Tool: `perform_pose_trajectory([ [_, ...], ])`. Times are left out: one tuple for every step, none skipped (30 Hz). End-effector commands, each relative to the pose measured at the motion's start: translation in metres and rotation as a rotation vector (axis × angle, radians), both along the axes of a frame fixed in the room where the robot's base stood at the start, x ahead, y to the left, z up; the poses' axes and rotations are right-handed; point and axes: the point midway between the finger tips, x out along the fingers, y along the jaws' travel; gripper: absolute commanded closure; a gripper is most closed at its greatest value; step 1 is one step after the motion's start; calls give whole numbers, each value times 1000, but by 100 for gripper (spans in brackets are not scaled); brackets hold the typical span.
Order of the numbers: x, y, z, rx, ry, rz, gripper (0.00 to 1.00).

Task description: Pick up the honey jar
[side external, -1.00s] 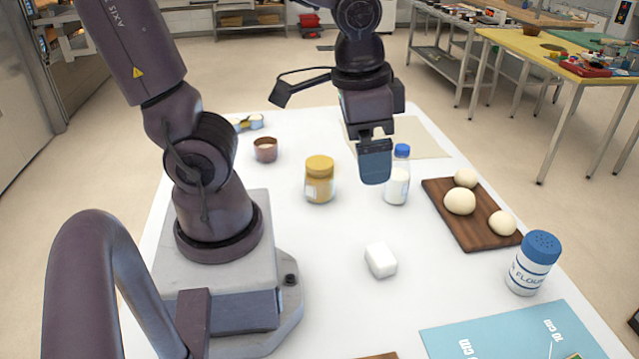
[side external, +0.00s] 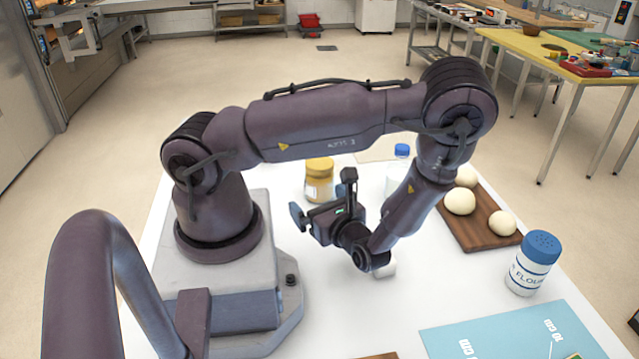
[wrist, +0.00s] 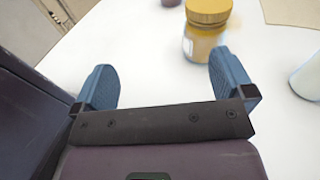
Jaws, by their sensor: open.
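The honey jar (side external: 319,184), clear with amber contents and a gold lid, stands upright on the white table. My gripper (side external: 323,197) is low on the near side of it, tilted over, with its jaws wide apart and empty. In the wrist view the jar (wrist: 205,42) stands ahead of the open fingers (wrist: 164,80), nearer the right finger and apart from both. In the side view my gripper hides a little of the jar's lower edge.
A blue-capped bottle (side external: 401,152) stands right of the jar, partly behind my arm; it also shows in the wrist view (wrist: 309,78). A board (side external: 477,232) with pale dough balls and a flour shaker (side external: 533,264) lie further right.

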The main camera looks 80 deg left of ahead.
Motion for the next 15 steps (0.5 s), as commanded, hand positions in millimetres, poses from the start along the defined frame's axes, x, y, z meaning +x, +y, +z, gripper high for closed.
perform_pose_trajectory([
  [2, 7, -5, 30, 46, -58, 0],
  [5, 11, -7, 47, 67, -94, 0],
  [10, 16, -10, 61, 84, -140, 0],
  [16, 18, -10, 67, 85, -169, 0],
  [22, 18, -9, 71, 81, -194, 0],
  [28, 18, -9, 74, 73, -220, 0],
  [31, 19, -8, 75, 70, -235, 0],
  [33, 20, -8, 78, 69, -246, 0],
  [34, 23, -7, 85, 67, -255, 0],
  [34, 26, -6, 90, 62, -256, 0],
  [34, 30, -6, 92, 59, -254, 0],
  [33, 36, -6, 91, 59, -252, 0],
  [32, 41, -7, 90, 60, -251, 0],
  [31, 48, -6, 91, 60, -250, 0],
  [30, 55, -6, 91, 59, -250, 0],
])
